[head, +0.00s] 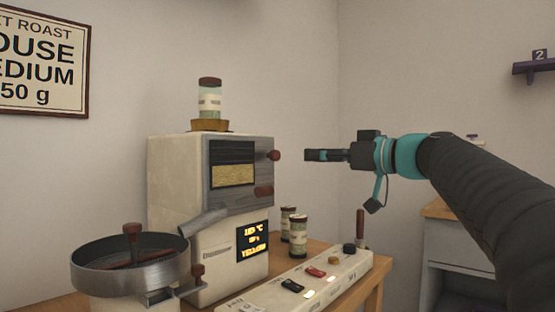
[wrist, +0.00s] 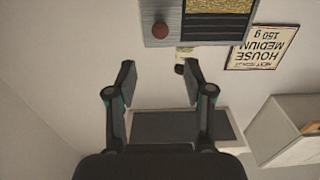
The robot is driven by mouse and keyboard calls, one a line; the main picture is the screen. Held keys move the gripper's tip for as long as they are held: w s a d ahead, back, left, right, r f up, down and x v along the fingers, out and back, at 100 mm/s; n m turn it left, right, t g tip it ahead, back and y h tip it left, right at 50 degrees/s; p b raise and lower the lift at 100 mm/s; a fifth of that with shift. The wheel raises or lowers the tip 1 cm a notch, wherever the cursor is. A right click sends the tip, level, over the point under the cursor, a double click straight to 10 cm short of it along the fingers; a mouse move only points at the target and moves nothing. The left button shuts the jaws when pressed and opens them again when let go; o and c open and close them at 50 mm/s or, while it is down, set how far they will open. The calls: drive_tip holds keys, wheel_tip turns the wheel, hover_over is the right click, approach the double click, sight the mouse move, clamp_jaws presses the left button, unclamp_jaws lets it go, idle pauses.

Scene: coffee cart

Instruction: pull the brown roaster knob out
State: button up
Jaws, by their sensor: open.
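The cream roaster (head: 180,180) stands on the wooden counter. A round brown knob (head: 273,155) sticks out of the right edge of its grey front plate, beside the dark window. A lower brown handle (head: 263,191) sits beneath it. My gripper (head: 307,155) is open and empty, level with the upper knob and a short gap to its right. In the wrist view a brown knob (wrist: 160,30) shows beyond the spread fingers (wrist: 160,78), near the top centre. Nothing touches the knob.
A cooling pan (head: 130,260) juts out at front left. Below my gripper are jars (head: 298,236) and a button panel (head: 310,285) with an upright brown-handled lever (head: 360,225). A jar (head: 209,98) stands on top of the roaster. Air between gripper and knob is clear.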

sight(277, 155)
drive_tip(key=p+x, duration=0.2)
drive_tip(key=x, duration=1.1)
clamp_jaws()
